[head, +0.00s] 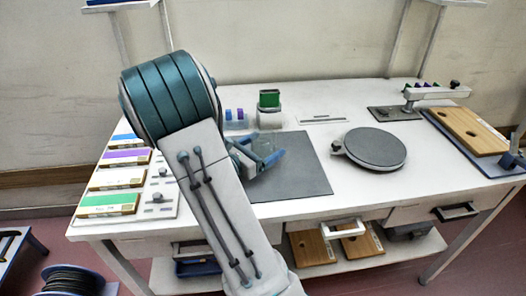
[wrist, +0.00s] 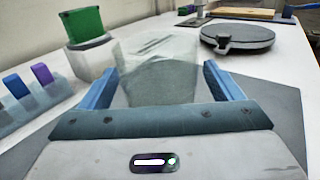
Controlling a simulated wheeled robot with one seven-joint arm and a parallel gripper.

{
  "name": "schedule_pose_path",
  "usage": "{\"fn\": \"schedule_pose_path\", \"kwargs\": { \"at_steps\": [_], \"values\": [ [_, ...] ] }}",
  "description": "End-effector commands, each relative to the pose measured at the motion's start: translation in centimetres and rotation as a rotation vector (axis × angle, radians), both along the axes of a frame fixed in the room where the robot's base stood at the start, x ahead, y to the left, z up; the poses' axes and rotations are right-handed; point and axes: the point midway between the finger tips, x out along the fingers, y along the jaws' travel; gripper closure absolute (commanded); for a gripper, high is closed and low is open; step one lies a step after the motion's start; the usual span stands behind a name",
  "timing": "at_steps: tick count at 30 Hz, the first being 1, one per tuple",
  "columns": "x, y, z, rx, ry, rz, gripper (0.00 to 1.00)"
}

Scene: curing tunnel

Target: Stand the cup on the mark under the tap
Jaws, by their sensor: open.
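A clear, see-through cup (wrist: 158,72) stands in the wrist view between and just beyond the two blue fingers of my gripper (wrist: 160,84). The fingers are apart, with visible room on both sides, and I cannot tell whether either touches it. In the head view, my gripper (head: 262,158) is low over the dark grey mat (head: 300,178), and the cup shows only faintly there. A pale arm-like fixture (head: 436,92) stands over a dark plate (head: 392,114) at the back right. I cannot tell if it is the tap; no mark is clear.
A round dark disc (head: 375,148) lies right of the mat. A green-topped block (head: 269,98) and a small rack with blue and purple pieces (head: 235,118) stand behind my gripper. A wooden board (head: 468,130) lies far right. Coloured boxes (head: 124,158) line the left edge.

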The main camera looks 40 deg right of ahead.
Motion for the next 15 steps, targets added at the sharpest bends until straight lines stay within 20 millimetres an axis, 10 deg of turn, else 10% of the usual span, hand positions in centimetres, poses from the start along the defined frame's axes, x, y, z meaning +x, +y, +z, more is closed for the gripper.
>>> {"fn": "schedule_pose_path", "kwargs": {
  "at_steps": [9, 15],
  "values": [
    [0.09, -0.64, 0.0, 0.001, 0.0, 0.002, 0.14],
    [0.09, -0.62, 0.01, 0.001, 0.0, 0.002, 0.62]
  ]
}}
